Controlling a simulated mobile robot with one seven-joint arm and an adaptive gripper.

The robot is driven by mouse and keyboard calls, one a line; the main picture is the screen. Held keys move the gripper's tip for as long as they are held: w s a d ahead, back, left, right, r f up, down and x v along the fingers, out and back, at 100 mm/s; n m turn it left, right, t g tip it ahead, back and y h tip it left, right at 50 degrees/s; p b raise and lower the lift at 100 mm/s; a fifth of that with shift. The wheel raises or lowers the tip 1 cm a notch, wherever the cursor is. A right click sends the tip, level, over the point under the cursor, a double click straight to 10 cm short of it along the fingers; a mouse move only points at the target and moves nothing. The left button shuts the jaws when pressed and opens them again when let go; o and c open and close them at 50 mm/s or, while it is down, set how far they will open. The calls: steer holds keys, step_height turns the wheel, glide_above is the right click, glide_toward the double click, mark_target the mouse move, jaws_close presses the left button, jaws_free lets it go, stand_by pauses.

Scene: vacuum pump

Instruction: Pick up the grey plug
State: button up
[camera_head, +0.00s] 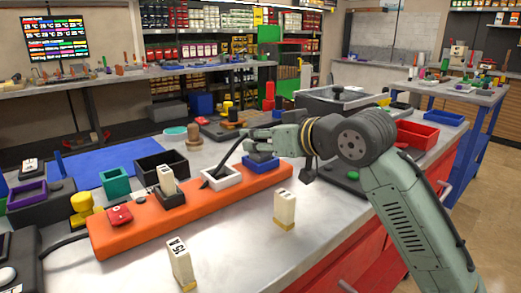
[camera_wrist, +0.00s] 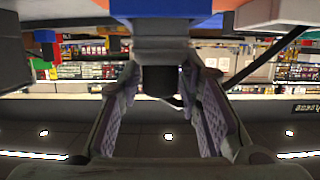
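My gripper (camera_head: 258,138) reaches left, low over the blue socket (camera_head: 262,162) at the far right end of the orange strip (camera_head: 140,228). In the wrist view my gripper (camera_wrist: 162,88) has its two fingers parted, one on each side of a dark grey block (camera_wrist: 160,52), which looks like the grey plug. The block hangs under the blue piece (camera_wrist: 160,8) in this upside-down picture, so it appears to stand in the blue socket. Small gaps seem to show beside it; contact is unclear. In the head view my gripper mostly hides the plug.
White plugs stand at the strip (camera_head: 167,180) and on the bench (camera_head: 284,208) (camera_head: 181,262). A red tray (camera_head: 417,136) lies right. The front bench top is mostly clear.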

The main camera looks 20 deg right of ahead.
steer(key=c, duration=0.6)
steer(key=shift+c, duration=0.2)
